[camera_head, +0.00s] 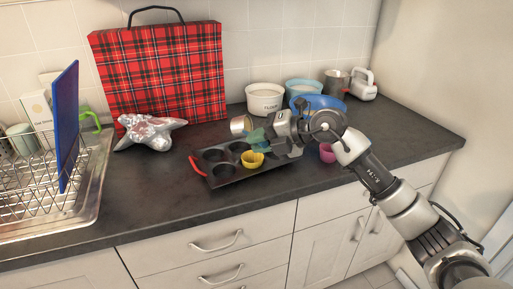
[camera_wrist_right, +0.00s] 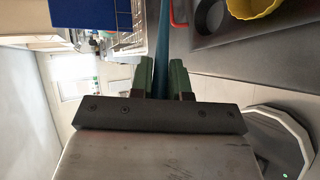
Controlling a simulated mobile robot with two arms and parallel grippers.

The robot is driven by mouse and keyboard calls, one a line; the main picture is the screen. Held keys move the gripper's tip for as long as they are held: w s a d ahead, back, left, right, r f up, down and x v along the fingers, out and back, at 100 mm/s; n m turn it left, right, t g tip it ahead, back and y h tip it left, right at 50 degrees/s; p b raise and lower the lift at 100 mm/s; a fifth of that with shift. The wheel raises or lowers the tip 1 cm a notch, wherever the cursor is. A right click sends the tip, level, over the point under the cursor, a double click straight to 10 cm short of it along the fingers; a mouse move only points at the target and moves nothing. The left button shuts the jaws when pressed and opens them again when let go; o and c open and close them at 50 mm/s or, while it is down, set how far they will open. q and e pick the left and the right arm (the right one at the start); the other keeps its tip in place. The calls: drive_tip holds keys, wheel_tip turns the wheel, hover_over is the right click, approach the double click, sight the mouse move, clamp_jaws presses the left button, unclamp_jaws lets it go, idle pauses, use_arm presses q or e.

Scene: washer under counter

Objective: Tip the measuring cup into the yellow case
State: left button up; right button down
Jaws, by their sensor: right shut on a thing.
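The muffin tin (camera_head: 226,177) lies on the counter with the yellow case (camera_head: 252,159) in its near right cup. The yellow case also shows at the top right of the right wrist view (camera_wrist_right: 256,7). My right gripper (camera_head: 259,138) is above the tin, just up and right of the yellow case in the picture. A thin blue-teal piece (camera_wrist_right: 164,45) runs between its green fingers, which are shut on it; it looks like the measuring cup's handle. A small silvery cup shape (camera_head: 240,126) shows beside the fingers, probably the measuring cup; its contents cannot be made out. My left gripper is not in view.
A pink case (camera_head: 327,153) stands right of the tin. A flour canister (camera_head: 265,99) and blue bowl (camera_head: 319,104) are behind. A foil-like star-shaped bag (camera_head: 148,133), tartan bag (camera_head: 160,75) and dish rack (camera_head: 38,165) lie left.

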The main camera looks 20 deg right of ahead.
drive_tip(key=shift+s+d+f+y+b, duration=0.2)
drive_tip(key=shift+f+y+b, duration=0.4)
drive_tip(key=shift+b, duration=0.55)
drive_tip(key=shift+d+f+t+b, duration=0.1)
drive_tip(key=shift+d+t+b, duration=0.05)
drive_tip(key=shift+t+b, duration=0.45)
